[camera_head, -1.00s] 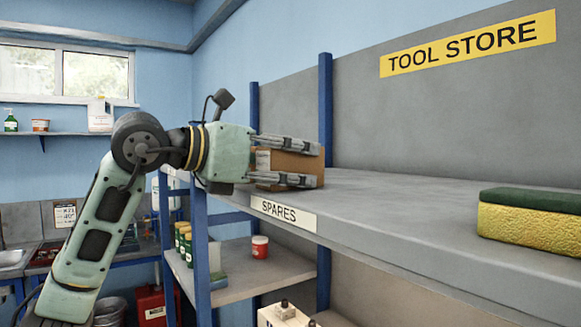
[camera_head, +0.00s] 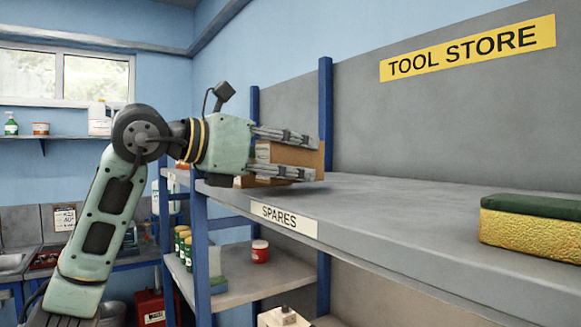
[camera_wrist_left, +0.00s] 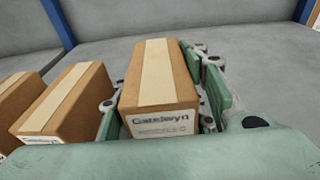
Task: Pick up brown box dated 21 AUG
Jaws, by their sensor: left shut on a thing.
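A brown box (camera_head: 293,156) with a pale label is between the fingers of my left gripper (camera_head: 310,157). The gripper is shut on it, and the box appears to be held just above the upper grey shelf. In the left wrist view the held box (camera_wrist_left: 136,86) has a cream tape strip along its top and a white label on its near face. The label's large word shows, but its small print, including any date, is too small to read. My right gripper is not in view.
Two more brown boxes, a nearer one (camera_wrist_left: 66,98) and one at the edge (camera_wrist_left: 14,104), stand left of the held box. A green and yellow sponge (camera_head: 530,220) lies on the shelf (camera_head: 400,205) at right. A blue post (camera_head: 326,105) rises behind the box. The shelf's middle is clear.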

